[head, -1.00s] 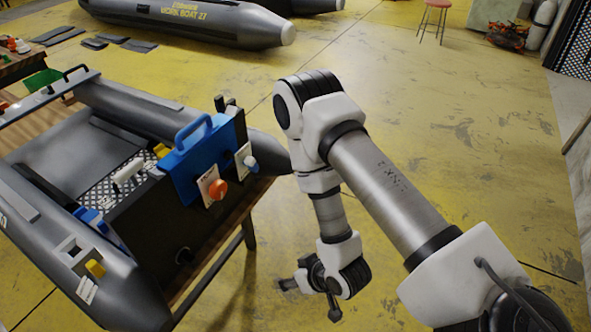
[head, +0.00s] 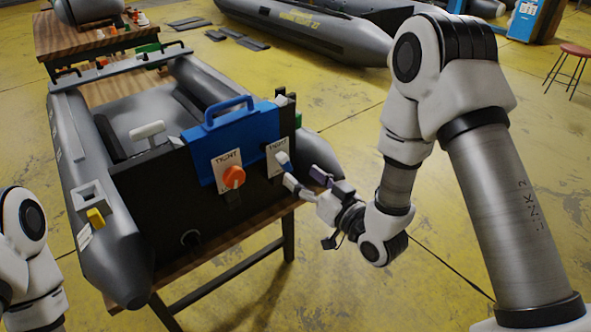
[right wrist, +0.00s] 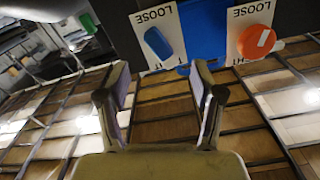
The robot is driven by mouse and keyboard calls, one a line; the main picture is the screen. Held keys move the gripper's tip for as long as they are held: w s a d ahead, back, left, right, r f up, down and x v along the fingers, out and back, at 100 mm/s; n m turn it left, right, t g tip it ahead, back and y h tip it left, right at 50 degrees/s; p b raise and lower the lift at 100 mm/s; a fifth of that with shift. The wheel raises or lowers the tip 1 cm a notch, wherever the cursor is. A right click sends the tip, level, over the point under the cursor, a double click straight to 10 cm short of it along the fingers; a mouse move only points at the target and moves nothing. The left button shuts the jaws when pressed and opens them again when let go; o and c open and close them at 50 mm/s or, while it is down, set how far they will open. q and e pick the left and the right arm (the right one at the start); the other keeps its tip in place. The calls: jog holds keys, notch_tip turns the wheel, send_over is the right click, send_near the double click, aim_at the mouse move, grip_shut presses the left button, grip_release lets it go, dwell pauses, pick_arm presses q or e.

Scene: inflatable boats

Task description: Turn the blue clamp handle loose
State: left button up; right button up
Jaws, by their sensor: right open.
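The blue clamp handle (head: 283,159) is on a white plate at the right end of the boat's dark transom. It also shows in the right wrist view (right wrist: 157,43), tilted on its plate, with upside-down LOOSE lettering above it. My right gripper (head: 305,180) is open in front of and slightly below the handle. In the right wrist view its fingers (right wrist: 160,80) are apart, with nothing between them, and the handle lies just beyond the tips. They look clear of it. My left gripper is out of view; only part of that arm shows.
An orange clamp knob (head: 234,177) on a similar plate sits to the left, beside the blue one. A blue bracket with a carrying handle (head: 228,112) rises over the transom. The boat rests on a wooden table (head: 205,268). Open yellow floor lies to the right.

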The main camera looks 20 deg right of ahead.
aim_at(288, 166)
jog(key=x, duration=0.6)
jog(key=shift+w+a, duration=0.25)
jog(key=shift+a, duration=0.05)
jog(key=shift+w+r+m+p, duration=0.2)
jog(key=shift+m+p, duration=0.45)
jog(key=shift+m, duration=0.05)
jog(key=m+p, duration=0.1)
jog(key=m, duration=0.3)
jog(key=shift+s+d+m, duration=0.1)
jog(key=shift+m, duration=0.2)
jog(key=m+p, duration=0.1)
jog(key=m, duration=0.3)
jog(key=m+p, duration=0.1)
jog(key=m, duration=0.3)
jog(key=shift+p, duration=0.35)
jog(key=m+p, duration=0.1)
jog(key=m, duration=0.3)
jog(key=shift+m+p, duration=0.3)
jog(key=shift+m, duration=0.1)
jog(key=m+p, duration=0.2)
jog(key=m, duration=0.7)
jog(key=shift+f+p, duration=0.1)
jog(key=shift+p, duration=0.25)
jog(key=shift+f+m, duration=0.15)
jog(key=shift+m, duration=0.55)
